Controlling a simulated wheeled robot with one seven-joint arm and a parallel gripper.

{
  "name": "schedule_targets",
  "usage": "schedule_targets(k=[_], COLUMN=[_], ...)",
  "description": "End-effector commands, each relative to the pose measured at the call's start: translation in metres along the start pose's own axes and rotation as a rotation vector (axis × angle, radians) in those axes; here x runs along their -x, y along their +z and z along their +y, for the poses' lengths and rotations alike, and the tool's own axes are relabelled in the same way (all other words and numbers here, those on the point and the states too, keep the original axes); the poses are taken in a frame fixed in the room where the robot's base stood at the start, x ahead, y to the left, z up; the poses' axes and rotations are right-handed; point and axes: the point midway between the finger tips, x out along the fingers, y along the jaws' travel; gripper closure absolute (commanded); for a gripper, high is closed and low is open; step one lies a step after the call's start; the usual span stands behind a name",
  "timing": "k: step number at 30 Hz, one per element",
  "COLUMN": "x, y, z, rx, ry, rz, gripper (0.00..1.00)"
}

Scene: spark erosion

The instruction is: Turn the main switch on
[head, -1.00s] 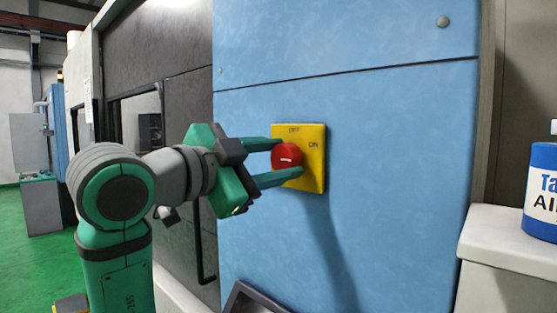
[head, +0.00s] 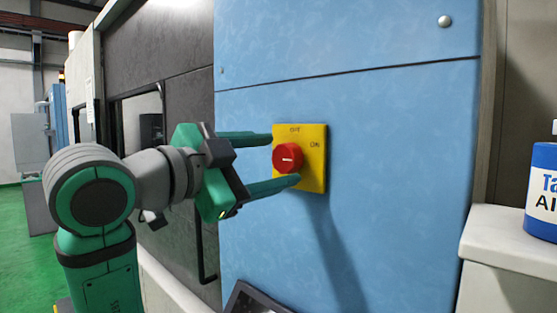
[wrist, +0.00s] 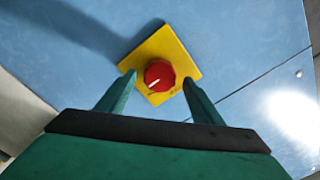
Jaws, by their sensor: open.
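The main switch is a red round knob (head: 288,158) on a yellow square plate (head: 315,178) fixed to the blue cabinet. "OFF" is printed at the plate's top and "ON" at its upper right. The knob's white mark lies roughly level in the head view. My gripper (head: 285,158) comes from the left, open, with one finger above the knob and the other below it. In the wrist view, the knob (wrist: 163,70) sits between and beyond the tips of my gripper (wrist: 159,79), with gaps on both sides. The fingers appear not to touch it.
The blue cabinet panel (head: 400,130) is flat and clear around the plate. A dark screen (head: 252,300) juts out below. A white ledge (head: 515,235) with a blue and white container (head: 542,195) stands at the right. A dark machine door (head: 175,60) is at the left.

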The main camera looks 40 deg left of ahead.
Motion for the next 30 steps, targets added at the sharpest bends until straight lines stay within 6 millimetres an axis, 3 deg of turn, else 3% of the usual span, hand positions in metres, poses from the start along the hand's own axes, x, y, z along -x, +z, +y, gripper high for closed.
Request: schedule_targets(k=[9, 15, 30], x=[0.06, 0.083, 0.088], y=[0.0, 0.0, 0.0], z=[-0.001, 0.0, 0.0], rx=[-0.001, -0.002, -0.002], ry=[-0.003, -0.001, 0.0], rz=[-0.001, 0.0, -0.001], gripper=[0.4, 0.4, 0.4])
